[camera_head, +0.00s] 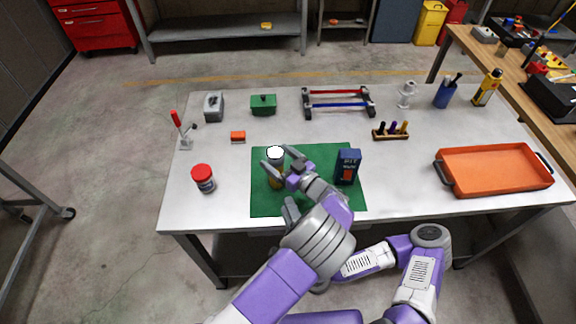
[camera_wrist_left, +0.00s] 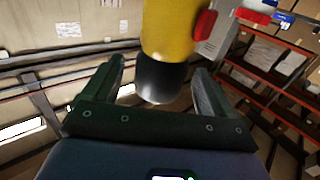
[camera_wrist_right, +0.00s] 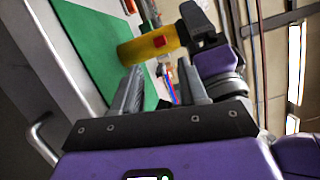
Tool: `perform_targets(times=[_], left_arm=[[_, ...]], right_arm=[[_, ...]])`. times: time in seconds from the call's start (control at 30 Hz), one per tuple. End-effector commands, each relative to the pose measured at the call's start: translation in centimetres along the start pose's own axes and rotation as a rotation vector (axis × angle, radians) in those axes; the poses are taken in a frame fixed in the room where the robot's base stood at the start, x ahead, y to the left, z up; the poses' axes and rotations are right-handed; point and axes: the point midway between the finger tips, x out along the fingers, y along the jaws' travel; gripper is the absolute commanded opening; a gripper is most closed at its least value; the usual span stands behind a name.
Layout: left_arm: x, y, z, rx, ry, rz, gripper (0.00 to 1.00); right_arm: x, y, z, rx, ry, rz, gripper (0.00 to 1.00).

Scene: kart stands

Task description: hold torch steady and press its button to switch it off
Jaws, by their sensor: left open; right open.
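The torch (camera_head: 276,181) stands upright on the green mat (camera_head: 262,206), with its round white top bright. In the left wrist view its yellow body and black end (camera_wrist_left: 160,78) lie between the spread fingers of my left gripper (camera_wrist_left: 160,85). My left gripper (camera_head: 277,163) is open around the torch's upper part. In the right wrist view the yellow torch (camera_wrist_right: 138,50) shows a red button (camera_wrist_right: 160,42) on its side. My right gripper (camera_wrist_right: 152,88) is open, short of the torch and facing it. In the head view my arm hides most of my right gripper.
A blue box (camera_head: 348,164) stands on the mat to the right of my left gripper. A red-lidded jar (camera_head: 203,178) stands left of the mat. An orange tray (camera_head: 494,169) lies at the right. Bare table (camera_head: 400,185) lies between mat and tray.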

Motion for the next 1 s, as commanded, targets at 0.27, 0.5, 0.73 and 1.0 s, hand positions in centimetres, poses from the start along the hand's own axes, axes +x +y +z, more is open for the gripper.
perform_targets(times=[0.27,0.5,0.73,1.0], left_arm=[[1.6,0.0,0.0,0.001,-0.001,0.001,0.86],[1.6,0.0,0.0,0.001,-0.001,0.001,0.78],[1.5,0.0,0.0,0.001,-0.001,0.001,0.43],[1.5,0.0,0.0,0.001,-0.001,0.001,0.21]], right_arm=[[0.0,0.0,0.0,0.000,0.000,0.000,0.43],[0.0,0.0,0.0,0.000,0.000,0.000,0.43],[0.0,0.0,0.0,0.000,0.000,0.000,0.43],[0.0,0.0,0.0,0.000,0.000,0.000,0.24]])
